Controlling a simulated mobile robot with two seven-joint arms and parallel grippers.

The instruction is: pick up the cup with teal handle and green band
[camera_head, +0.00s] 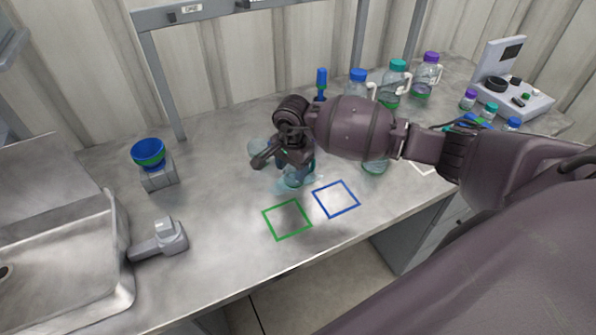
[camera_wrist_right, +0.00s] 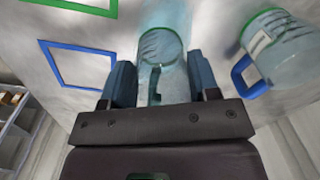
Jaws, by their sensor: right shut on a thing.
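The clear cup with teal handle (camera_wrist_right: 155,86) sits between the two fingers of my right gripper (camera_wrist_right: 162,82) in the wrist view. Its handle points toward the gripper's palm, and a greenish band shows at its round end. In the head view the cup (camera_head: 297,180) shows under my right gripper (camera_head: 293,165), partly hidden by it. The gripper is shut on this cup. I cannot tell whether the cup touches the table. My left gripper is not in view.
A clear cup with blue handle and green band (camera_wrist_right: 280,45) is beside the gripper. Green (camera_head: 287,219) and blue (camera_head: 336,199) square outlines mark the table front. Several lidded bottles (camera_head: 394,83) stand behind. Blue and green bowls (camera_head: 148,153) stand left, near a sink (camera_head: 128,275).

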